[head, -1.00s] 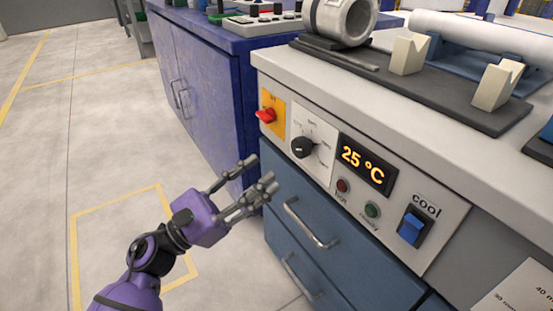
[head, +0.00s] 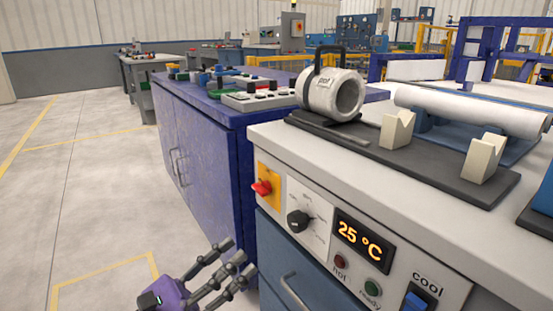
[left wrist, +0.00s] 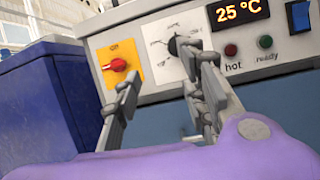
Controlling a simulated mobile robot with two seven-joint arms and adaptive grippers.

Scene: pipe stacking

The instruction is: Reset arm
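My left gripper (head: 226,268) is at the bottom of the head view, in front of the blue drawers and below the control panel. Its fingers are spread apart with nothing between them. In the left wrist view its fingers (left wrist: 160,108) stand open before the panel, which carries a red switch (left wrist: 119,65), a dark dial partly behind a finger, and a display (left wrist: 241,11) reading 25 °C. In the head view the red switch (head: 262,188), dial (head: 298,221) and display (head: 362,241) are unobstructed. My right gripper is not in view.
On the light worktop (head: 400,182) are a grey-white cylindrical heater (head: 322,92), cream V-blocks (head: 397,129) and a white pipe (head: 470,110). A blue cabinet (head: 205,150) with a control box (head: 262,98) stands to the left. The floor (head: 70,200) at left is open.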

